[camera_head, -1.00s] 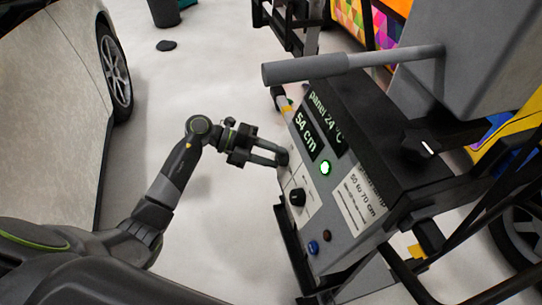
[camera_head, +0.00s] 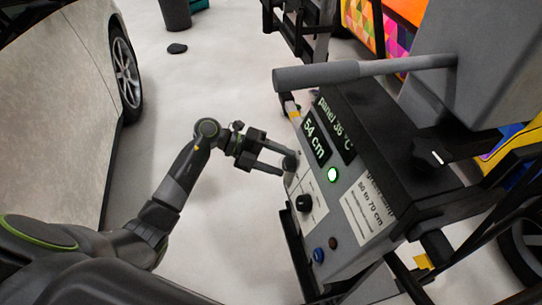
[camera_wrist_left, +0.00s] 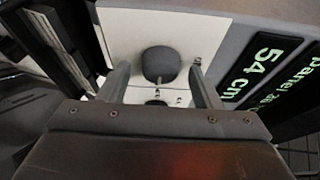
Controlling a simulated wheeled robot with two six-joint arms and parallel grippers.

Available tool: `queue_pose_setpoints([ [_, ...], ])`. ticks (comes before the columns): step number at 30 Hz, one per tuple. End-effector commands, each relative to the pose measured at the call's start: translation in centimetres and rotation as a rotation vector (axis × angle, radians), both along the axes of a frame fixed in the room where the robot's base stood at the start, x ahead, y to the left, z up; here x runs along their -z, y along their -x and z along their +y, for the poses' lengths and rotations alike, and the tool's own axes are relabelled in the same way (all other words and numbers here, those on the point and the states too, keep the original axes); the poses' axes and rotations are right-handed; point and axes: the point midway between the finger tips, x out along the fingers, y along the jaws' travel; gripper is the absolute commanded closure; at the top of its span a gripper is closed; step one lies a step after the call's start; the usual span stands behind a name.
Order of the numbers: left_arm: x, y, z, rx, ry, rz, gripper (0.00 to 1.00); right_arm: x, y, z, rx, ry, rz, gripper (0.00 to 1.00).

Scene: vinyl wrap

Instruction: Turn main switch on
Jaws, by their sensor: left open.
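A grey control panel (camera_head: 345,190) stands right of centre in the head view. Its displays read "54 cm" and "panel 36 °C", and a round lamp (camera_head: 332,175) glows green. My left gripper (camera_head: 286,164) is open at the panel's upper left edge, its fingers on either side of a dark rounded knob (camera_head: 291,161). In the left wrist view the same knob (camera_wrist_left: 161,64) sits between the two fingers, with visible gaps on both sides. A second black knob (camera_head: 303,202) is lower on the panel. The labels by the knobs are too small to read. My right gripper is out of view.
A grey bar (camera_head: 330,74) juts over the panel's top. A blue button (camera_head: 318,255) and a dark red one (camera_head: 333,242) sit low on the panel. A car (camera_head: 60,110) stands at the left. The floor between is clear.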

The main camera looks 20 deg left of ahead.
Motion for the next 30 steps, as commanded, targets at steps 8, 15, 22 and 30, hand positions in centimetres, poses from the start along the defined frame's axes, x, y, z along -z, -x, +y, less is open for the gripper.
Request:
queue_pose_setpoints([
  [8,-1.1,0.5,3.3,-0.001,-0.007,-0.001,0.42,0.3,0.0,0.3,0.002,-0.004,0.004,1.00],
  [15,-2.8,1.4,8.0,-0.002,-0.008,0.000,0.42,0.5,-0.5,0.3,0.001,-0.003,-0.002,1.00],
  [22,-4.5,2.2,12.3,-0.001,-0.006,0.002,0.42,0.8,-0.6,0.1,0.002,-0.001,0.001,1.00],
  [30,-5.8,2.8,15.5,-0.001,-0.003,0.001,0.42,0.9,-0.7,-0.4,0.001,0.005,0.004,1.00],
])
